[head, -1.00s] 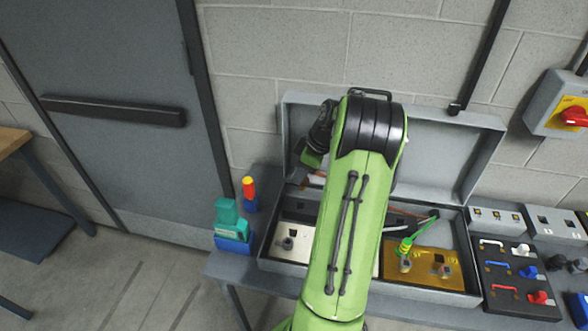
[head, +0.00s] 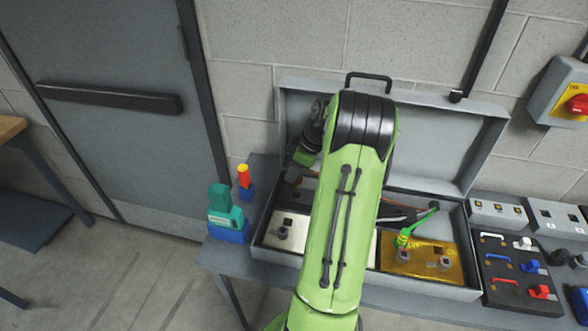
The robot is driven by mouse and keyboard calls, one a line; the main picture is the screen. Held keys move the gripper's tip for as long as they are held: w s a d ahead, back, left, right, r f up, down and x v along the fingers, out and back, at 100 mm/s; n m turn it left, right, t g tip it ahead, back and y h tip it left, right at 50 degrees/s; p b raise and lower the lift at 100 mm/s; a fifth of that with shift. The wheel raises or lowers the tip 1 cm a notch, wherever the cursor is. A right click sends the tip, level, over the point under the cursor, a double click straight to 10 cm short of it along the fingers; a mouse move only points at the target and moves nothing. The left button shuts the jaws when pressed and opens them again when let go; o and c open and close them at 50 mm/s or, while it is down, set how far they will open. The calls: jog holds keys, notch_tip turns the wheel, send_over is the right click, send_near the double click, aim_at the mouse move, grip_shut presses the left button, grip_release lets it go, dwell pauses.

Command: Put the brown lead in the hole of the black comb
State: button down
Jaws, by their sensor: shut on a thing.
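My green arm crosses the open grey case (head: 262,252) from below, and its black-banded elbow stands before the lid. Its far links bend down on the left; the jaws are hidden behind the arm. A short brown piece (head: 293,176), perhaps part of the brown lead, shows at the case's back left, beside the arm. I cannot tell what holds it. A dark block (head: 301,208) lies in the back left of the case; I cannot tell whether it is the black comb. Its hole cannot be made out.
A silver plate (head: 290,230) and a gold plate (head: 420,258) lie in the case. A green lead (head: 418,224) reaches the gold plate. A teal-and-blue object (head: 226,215) and a red-and-yellow one (head: 244,178) stand left. A black switch panel (head: 512,270) is right.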

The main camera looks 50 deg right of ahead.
jog(key=shift+a, duration=0.1)
dwell(0.3)
jog(key=shift+f+b, duration=1.3)
jog(key=shift+f, duration=0.15)
jog(key=shift+f, duration=0.1)
jog(key=shift+f+b, duration=1.35)
jog(key=shift+f, duration=0.2)
jog(key=c, duration=0.8)
grip_release()
jog(key=p+v, duration=0.4)
jog(key=v, duration=1.1)
jog(key=shift+s+r+p, duration=0.25)
jog(key=shift+r+p, duration=0.1)
jog(key=shift+p, duration=0.05)
